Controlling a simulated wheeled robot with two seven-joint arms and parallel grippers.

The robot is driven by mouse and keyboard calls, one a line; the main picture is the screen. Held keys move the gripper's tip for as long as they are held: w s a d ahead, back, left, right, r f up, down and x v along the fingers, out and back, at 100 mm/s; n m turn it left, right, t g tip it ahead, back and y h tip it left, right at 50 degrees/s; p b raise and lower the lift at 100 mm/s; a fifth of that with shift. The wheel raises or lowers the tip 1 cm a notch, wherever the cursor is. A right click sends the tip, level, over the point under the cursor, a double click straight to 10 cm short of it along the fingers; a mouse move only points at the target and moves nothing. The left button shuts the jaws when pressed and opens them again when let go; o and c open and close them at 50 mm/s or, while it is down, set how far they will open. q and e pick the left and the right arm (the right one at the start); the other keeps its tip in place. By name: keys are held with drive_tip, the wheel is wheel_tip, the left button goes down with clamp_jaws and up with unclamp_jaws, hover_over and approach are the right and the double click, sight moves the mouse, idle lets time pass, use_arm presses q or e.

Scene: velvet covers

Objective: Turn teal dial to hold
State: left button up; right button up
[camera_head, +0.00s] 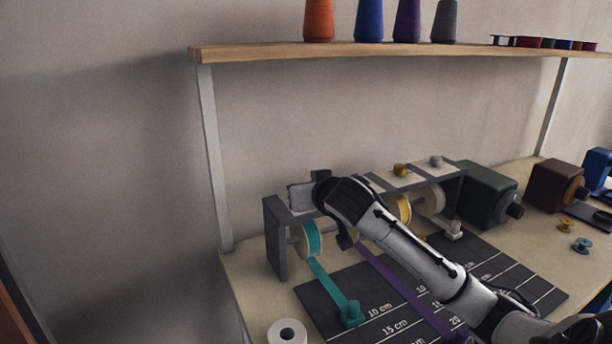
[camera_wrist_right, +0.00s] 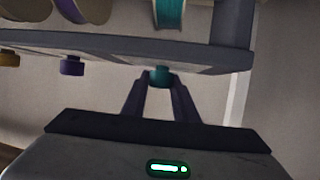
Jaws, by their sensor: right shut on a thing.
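The teal dial (camera_wrist_right: 160,76) sits on the rack's top bar above the teal ribbon spool (camera_head: 312,238). My right gripper (camera_wrist_right: 160,88) is shut on the dial, with one finger on each side of it. In the head view my right arm reaches in from the right, and its hand covers the dial. The teal spool also shows in the right wrist view (camera_wrist_right: 169,14). A teal ribbon (camera_head: 328,282) runs from it to a teal clip (camera_head: 352,314) on the dark mat. Any hold marking is not readable. My left gripper is not in view.
A purple dial (camera_wrist_right: 71,66), a gold dial (camera_head: 401,170) and a grey dial (camera_head: 436,161) share the bar. A purple ribbon (camera_head: 400,277) lies under my forearm. A shelf (camera_head: 400,50) with cones overhangs the back. A white roll (camera_head: 287,332) stands at the front left.

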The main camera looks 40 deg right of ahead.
drive_tip(key=shift+a+m+g+h+p, duration=0.25)
drive_tip(key=shift+m+g+h+p, duration=0.4)
drive_tip(key=shift+m+h, duration=0.3)
drive_tip(key=m+g+h, duration=0.2)
drive_tip(key=m, duration=0.1)
drive_tip(key=shift+f+p, duration=0.1)
drive_tip(key=shift+p, duration=0.3)
drive_tip(key=shift+d+f+m+g+h, duration=0.1)
drive_tip(key=shift+m+g+h, duration=0.75)
drive_tip(key=shift+m+g, duration=0.15)
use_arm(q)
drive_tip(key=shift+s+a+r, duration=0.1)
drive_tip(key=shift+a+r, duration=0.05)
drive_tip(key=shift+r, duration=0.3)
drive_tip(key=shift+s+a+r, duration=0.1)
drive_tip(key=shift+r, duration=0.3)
use_arm(e)
drive_tip(key=shift+d+m+g+h, duration=0.1)
drive_tip(key=shift+m+g+h, duration=0.4)
drive_tip(key=shift+m+g, duration=0.45)
use_arm(q)
drive_tip(key=shift+b, duration=0.3)
use_arm(e)
drive_tip(key=shift+g, duration=0.3)
drive_tip(key=o, duration=1.1)
drive_tip(key=shift+c, duration=0.2)
